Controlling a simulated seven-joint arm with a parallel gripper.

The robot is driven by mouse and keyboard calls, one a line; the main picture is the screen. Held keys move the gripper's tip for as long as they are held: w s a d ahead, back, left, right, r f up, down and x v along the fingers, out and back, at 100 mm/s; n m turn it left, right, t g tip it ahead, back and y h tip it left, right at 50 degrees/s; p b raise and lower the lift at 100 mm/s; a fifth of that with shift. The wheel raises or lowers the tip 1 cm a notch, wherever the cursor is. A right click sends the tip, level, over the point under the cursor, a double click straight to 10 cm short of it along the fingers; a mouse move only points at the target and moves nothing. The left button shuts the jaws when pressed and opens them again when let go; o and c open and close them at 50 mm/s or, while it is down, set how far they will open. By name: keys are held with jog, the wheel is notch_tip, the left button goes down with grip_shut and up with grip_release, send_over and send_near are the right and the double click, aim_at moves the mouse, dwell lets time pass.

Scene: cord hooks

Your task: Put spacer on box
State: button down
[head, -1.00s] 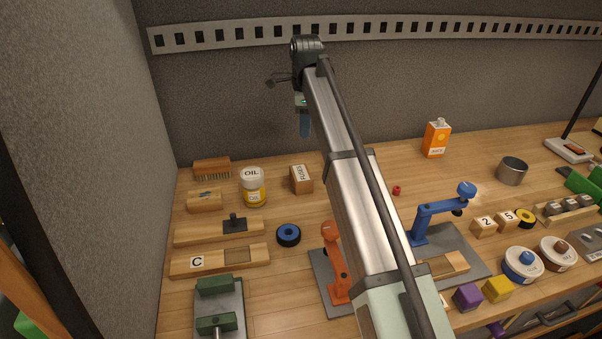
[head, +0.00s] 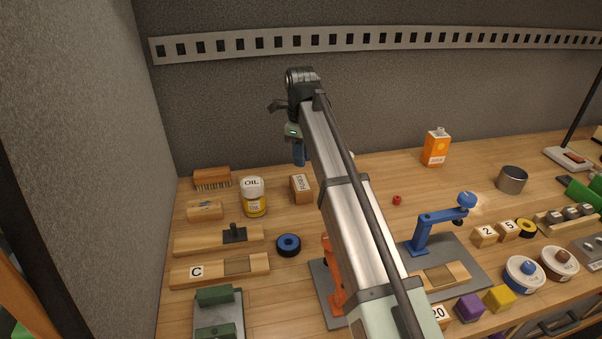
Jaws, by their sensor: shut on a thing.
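My gripper (head: 297,145) hangs at the end of my arm, high at the picture's middle, and is shut. A narrow blue upright piece (head: 299,156) shows below it; I take this to be the spacer, though fingers and held piece are hard to tell apart. The box (head: 301,190), a small wooden block with a lettered white label, stands on the bench below my gripper in the picture. The blue piece appears above and behind the box, with a gap between them in the picture. The contact between fingers and piece is too small to see.
The oil jar (head: 254,197) stands just left of the box. A brush (head: 212,179) and wooden blocks lie further left. A blue-black ring (head: 288,245) lies in front. An orange clamp (head: 333,280) is partly behind my arm. Bench right of the box is partly hidden by my arm.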

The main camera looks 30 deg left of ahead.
aim_at(301, 182)
jog(key=shift+f, duration=2.9)
jog(key=shift+f, duration=0.1)
jog(key=c, duration=1)
grip_release()
notch_tip(301, 182, up, 12)
jog(key=shift+r, duration=0.1)
